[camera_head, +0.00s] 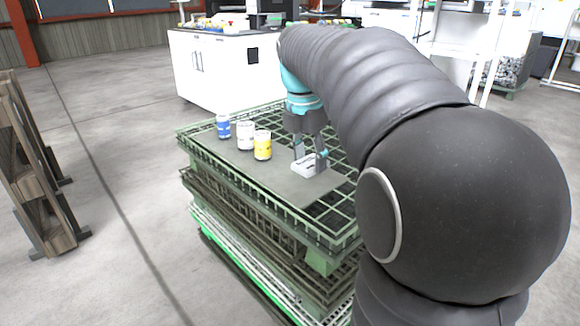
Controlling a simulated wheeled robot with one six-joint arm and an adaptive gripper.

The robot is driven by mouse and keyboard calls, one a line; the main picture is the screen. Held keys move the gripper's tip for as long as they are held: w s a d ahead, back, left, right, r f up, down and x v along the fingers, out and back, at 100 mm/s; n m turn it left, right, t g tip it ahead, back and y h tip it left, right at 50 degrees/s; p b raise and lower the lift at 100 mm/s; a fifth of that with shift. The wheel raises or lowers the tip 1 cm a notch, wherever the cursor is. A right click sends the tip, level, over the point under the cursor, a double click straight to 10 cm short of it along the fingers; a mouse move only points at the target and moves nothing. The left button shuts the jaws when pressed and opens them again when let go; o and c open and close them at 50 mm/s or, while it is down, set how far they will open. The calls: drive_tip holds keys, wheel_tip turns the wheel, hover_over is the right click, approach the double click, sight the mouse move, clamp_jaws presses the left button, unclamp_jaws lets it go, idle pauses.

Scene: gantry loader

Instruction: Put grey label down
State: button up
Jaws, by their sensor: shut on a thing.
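The grey label (305,169) shows as a small pale grey-white piece between my fingertips. It is low over the dark grey mat (284,183) on top of the green crate stack. My gripper (311,162) points down and is shut on it. I cannot tell whether the piece touches the mat. A yellow can (263,145), a white can (246,135) and a blue can (223,127) stand upright in a row to the left of my gripper.
The green mesh crates (262,207) are stacked under the mat. A wooden rack (32,170) stands at the far left. A white cabinet (213,70) is behind. My arm hides much of the right side. Bare mat lies in front of the cans.

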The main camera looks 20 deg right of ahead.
hover_over(310, 182)
drive_tip(key=f, duration=0.5)
drive_tip(key=shift+s+a+f, duration=0.2)
drive_tip(key=shift+f, duration=0.1)
drive_tip(key=shift+f+b, duration=0.5)
drive_tip(key=shift+f, duration=1.5)
drive_tip(key=shift+f, duration=0.15)
drive_tip(key=o, duration=1)
drive_tip(key=shift+o, duration=0.2)
